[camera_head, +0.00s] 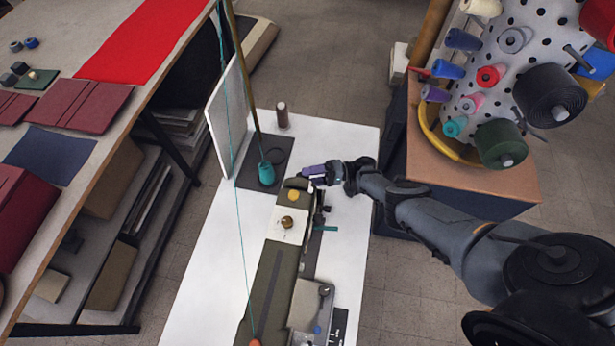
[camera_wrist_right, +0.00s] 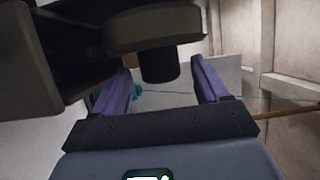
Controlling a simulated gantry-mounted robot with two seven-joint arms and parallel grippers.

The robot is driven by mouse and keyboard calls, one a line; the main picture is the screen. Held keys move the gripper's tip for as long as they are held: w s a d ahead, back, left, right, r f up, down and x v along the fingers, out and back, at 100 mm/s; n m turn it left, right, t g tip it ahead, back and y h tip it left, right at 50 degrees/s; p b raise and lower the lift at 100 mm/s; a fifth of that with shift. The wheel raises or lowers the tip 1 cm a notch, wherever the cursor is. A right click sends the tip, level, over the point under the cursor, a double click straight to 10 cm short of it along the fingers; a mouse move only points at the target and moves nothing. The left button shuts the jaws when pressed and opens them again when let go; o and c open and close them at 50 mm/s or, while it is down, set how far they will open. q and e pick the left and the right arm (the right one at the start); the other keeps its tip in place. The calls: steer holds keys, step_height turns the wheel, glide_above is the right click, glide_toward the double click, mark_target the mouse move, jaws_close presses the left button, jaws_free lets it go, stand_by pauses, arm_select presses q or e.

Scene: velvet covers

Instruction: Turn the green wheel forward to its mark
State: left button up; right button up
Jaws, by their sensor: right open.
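An olive-green sewing machine (camera_head: 264,285) stands on the white table. Its rounded far end (camera_head: 297,184), where the wheel seems to sit, is beside my right gripper (camera_head: 308,174). In the right wrist view, a dark olive round part (camera_wrist_right: 150,30), which looks like the wheel, has a short dark stub below it. The purple fingers of my right gripper (camera_wrist_right: 160,75) are apart, on either side of the stub, with visible gaps. I cannot tell whether they touch the wheel. The wheel's mark cannot be made out. My left gripper is not in view.
A teal thread cone (camera_head: 267,174) stands on a dark mat (camera_head: 245,160) behind the machine, with a pole and a white panel (camera_head: 227,115) near it. A brown spool (camera_head: 282,115) stands farther back. A pegged spool stand (camera_head: 515,75) is at right, a fabric table (camera_head: 75,45) at left.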

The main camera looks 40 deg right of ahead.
steer(key=b+v, duration=0.1)
steer(key=v, duration=0.8)
steer(key=shift+d, duration=0.35)
steer(key=shift+s, duration=0.15)
